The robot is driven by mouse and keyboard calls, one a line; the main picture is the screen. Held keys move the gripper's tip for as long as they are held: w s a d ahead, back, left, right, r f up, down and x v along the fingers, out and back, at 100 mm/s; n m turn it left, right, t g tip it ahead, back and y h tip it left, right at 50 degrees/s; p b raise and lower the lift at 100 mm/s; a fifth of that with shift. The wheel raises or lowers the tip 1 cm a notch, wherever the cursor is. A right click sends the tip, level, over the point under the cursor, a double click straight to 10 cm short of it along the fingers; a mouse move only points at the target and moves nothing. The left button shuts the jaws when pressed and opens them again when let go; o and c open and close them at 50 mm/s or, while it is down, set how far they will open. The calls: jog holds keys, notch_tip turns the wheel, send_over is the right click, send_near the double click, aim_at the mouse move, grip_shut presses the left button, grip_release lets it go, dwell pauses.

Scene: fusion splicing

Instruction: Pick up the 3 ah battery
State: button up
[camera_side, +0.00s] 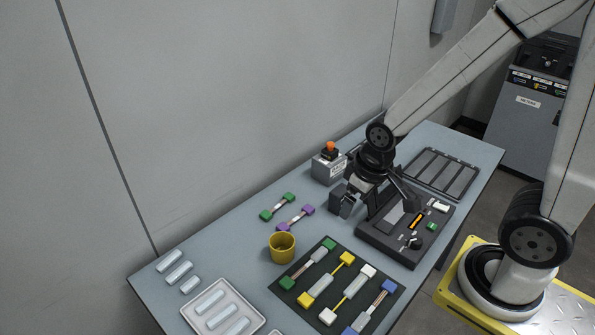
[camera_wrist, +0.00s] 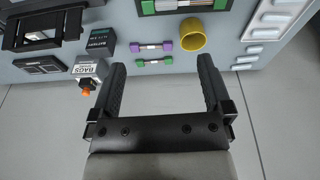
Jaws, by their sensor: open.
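The battery (camera_wrist: 101,42) is a dark block with a "BATTERY" label in the wrist view; its smaller print is hard to read. It sits on the table between the splicer and the purple-ended piece, ahead and left of my gripper's fingers. In the side view a dark block (camera_side: 339,198) beside my gripper seems to be the battery, but it is hard to separate from the fingers. My gripper (camera_wrist: 162,82) is open with nothing between its fingers. In the side view my gripper (camera_side: 375,198) hangs over the table, left of the splicer.
A grey box with an orange knob (camera_side: 329,167) stands close to the battery. The dark splicer (camera_side: 385,238) is to its right, a slotted tray (camera_side: 441,173) behind. Green-ended (camera_side: 277,207) and purple-ended (camera_side: 295,216) pieces, a yellow cup (camera_side: 282,247) and a dark mat (camera_side: 345,291) lie left and in front.

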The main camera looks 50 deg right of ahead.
jog(key=f+n, duration=0.1)
jog(key=n+g+h, duration=0.3)
jog(key=n+h, duration=1)
jog(key=n, duration=0.3)
send_near(333, 203)
jog(key=d, duration=0.1)
jog(key=s+d, duration=0.1)
jog(key=d, duration=0.1)
jog(key=shift+s+d+f, duration=0.2)
jog(key=shift+d+f, duration=0.1)
jog(key=shift+f, duration=0.05)
jog(key=shift+w+d+f+n+t, duration=0.1)
jog(key=shift+w+f+n+t, duration=0.3)
jog(key=shift+f, duration=0.05)
jog(key=shift+x, duration=1.3)
jog(key=shift+d, duration=0.1)
jog(key=shift+x, duration=2.5)
